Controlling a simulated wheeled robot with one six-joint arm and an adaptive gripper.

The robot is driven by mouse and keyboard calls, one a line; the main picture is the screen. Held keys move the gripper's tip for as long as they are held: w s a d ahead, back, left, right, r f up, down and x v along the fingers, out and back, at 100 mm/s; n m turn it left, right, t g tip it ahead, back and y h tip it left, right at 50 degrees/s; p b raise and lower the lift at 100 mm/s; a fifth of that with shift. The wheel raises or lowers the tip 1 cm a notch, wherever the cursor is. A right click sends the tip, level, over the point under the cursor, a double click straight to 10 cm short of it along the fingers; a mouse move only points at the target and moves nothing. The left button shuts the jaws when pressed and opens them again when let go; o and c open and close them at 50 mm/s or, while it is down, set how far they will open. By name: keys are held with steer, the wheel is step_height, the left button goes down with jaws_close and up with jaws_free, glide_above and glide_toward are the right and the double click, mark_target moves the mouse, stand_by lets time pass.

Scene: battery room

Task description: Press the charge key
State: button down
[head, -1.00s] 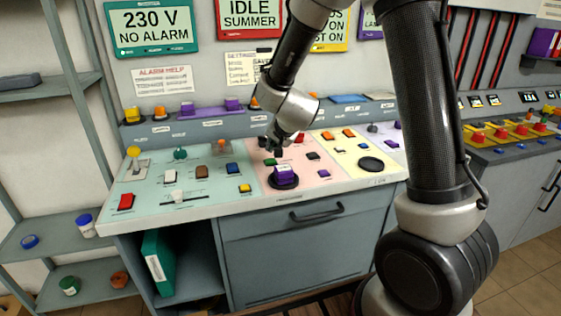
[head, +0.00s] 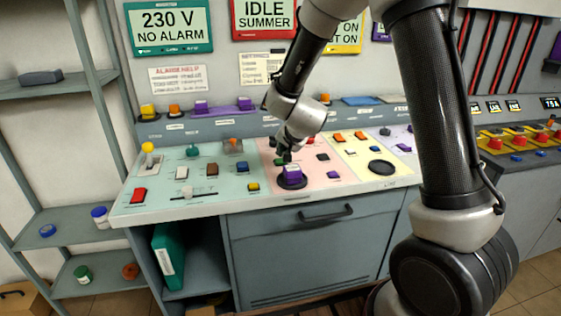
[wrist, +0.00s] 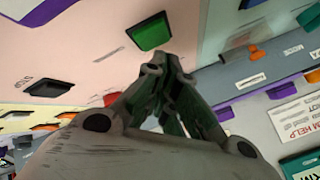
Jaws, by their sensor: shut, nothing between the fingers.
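The control desk's pink section (head: 312,190) carries several keys, and I cannot read which one is labelled charge. My gripper (head: 285,157) is shut and empty, pointing down close above this section. In the wrist view a green key (wrist: 151,32) sits just beyond the closed fingertips (wrist: 160,66); I cannot tell whether they touch it. A black key (wrist: 50,87) is at the left of that view. In the head view a purple block on a round black base (head: 291,176) stands just in front of my gripper. A small purple key (head: 333,174) is to its right.
The teal section (head: 165,200) at left holds a red key (head: 139,195), a lever and other controls. The yellow section (head: 365,153) at right has orange keys and a black disc (head: 381,168). A ledge with coloured blocks runs behind. Shelves (head: 60,240) stand at left.

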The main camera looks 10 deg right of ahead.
steer(key=shift+f, duration=0.15)
stand_by(0.6)
steer(key=shift+f, duration=0.3)
steer(key=shift+f, duration=0.45)
stand_by(0.7)
steer(key=shift+r, duration=0.9)
stand_by(0.3)
